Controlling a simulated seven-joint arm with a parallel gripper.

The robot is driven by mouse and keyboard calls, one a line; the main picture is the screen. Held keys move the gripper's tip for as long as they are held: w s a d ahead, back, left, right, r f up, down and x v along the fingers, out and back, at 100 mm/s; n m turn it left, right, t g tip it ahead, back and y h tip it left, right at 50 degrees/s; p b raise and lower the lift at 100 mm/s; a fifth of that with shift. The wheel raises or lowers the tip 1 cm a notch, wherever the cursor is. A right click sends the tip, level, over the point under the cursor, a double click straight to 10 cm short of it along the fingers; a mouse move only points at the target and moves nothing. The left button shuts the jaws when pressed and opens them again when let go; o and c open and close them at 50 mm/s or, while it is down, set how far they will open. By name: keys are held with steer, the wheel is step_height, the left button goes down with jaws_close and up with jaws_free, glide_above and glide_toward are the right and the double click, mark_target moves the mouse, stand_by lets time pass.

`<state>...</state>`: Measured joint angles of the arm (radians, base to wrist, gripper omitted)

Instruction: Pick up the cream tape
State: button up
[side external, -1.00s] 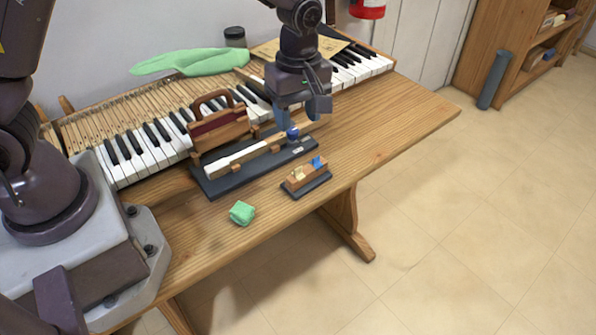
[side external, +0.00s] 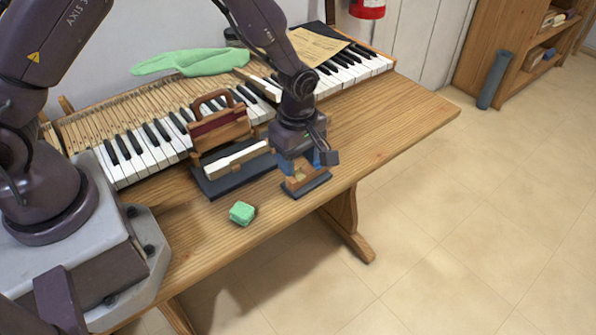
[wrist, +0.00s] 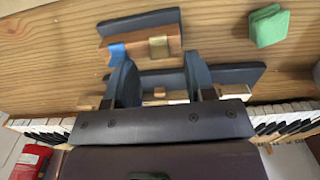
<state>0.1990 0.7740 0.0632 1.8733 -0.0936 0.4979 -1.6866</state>
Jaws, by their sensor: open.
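The cream tape (wrist: 159,47) is a small pale tan piece on a little wooden block (wrist: 138,44) with a dark base, beside a piece of blue tape (wrist: 117,52). In the side view the block (side external: 306,184) stands near the table's front edge, and my gripper (side external: 305,163) is just above it, largely covering the tapes. In the wrist view my gripper (wrist: 160,72) is open and empty. The cream tape lies ahead of the gap between its two fingers, nearer the right finger. Contact with the block cannot be told.
A green cloth block (side external: 242,213) lies left of the wooden block. A dark stand with a key model (side external: 236,160) is just behind, with a handled wooden frame (side external: 219,128). The piano keys (side external: 150,146) run along the back. The table's right side (side external: 400,125) is clear.

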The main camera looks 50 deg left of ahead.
step_height(320, 180, down, 2)
steer(key=shift+f, duration=0.15)
jaws_close()
stand_by(0.5)
steer(key=shift+r, duration=0.75)
steer(key=s+a+r, duration=0.2)
steer(key=s+r, duration=1)
steer(key=s, duration=0.1)
steer(key=shift+s, duration=0.4)
